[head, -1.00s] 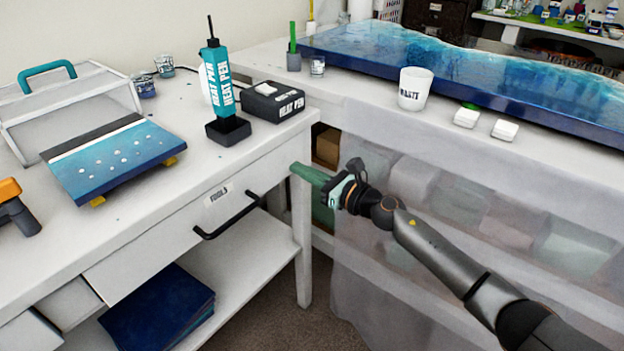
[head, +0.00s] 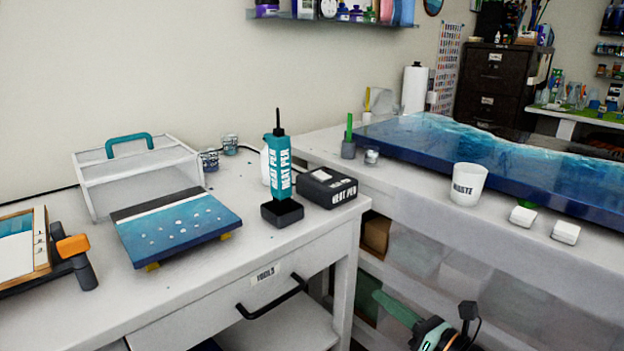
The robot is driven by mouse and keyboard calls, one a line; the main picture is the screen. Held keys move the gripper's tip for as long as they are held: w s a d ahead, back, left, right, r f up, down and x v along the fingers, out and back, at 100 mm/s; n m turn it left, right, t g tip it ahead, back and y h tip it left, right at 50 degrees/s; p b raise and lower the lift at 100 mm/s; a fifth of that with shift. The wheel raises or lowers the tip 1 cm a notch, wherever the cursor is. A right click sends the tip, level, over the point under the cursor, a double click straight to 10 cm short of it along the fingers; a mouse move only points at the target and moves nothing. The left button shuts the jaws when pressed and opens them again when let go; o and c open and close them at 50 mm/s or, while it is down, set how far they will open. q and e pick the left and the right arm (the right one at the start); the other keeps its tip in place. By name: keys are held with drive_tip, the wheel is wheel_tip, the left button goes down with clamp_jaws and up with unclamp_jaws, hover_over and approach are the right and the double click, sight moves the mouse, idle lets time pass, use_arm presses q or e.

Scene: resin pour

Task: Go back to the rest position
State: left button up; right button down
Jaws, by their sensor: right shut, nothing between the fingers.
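My right gripper (head: 388,303) is at the bottom of the head view, right of the white workbench's corner leg (head: 345,295) and below the long bench's top. Its green fingers are shut and hold nothing. Its wrist and arm run off the bottom edge. My left gripper is out of view.
The workbench bears a heat pen (head: 278,168) upright in its stand, a control box (head: 326,186) and a blue panel (head: 180,228). A tools drawer (head: 262,300) with a black handle is below. The long bench holds a waste cup (head: 467,184) and a blue resin slab (head: 420,155).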

drive_tip(key=s+a+f+m+g+h, duration=0.15)
drive_tip(key=s+f+m, duration=0.45)
drive_tip(key=m, duration=0.6)
drive_tip(key=s+f+m+h, duration=0.35)
drive_tip(key=s+m, duration=0.35)
drive_tip(key=m, duration=0.4)
drive_tip(key=s+a+f+m+g+h, duration=0.15)
drive_tip(key=s+f+m, duration=0.45)
drive_tip(key=m, duration=0.6)
use_arm(q)
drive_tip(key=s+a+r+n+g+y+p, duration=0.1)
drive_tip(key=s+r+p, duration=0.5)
drive_tip(key=p, duration=1.4)
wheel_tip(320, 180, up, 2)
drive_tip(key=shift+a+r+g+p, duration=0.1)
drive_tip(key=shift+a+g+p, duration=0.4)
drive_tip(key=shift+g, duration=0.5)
use_arm(e)
drive_tip(key=s+d+r+m+g+h, duration=0.1)
drive_tip(key=s+d+r+g+h, duration=0.1)
drive_tip(key=s+r, duration=0.5)
drive_tip(key=shift+d+r+m+g, duration=0.15)
drive_tip(key=shift+r+m+g, duration=0.2)
drive_tip(key=shift+r, duration=0.6)
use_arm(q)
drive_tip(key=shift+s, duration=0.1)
use_arm(e)
drive_tip(key=shift+s, duration=0.1)
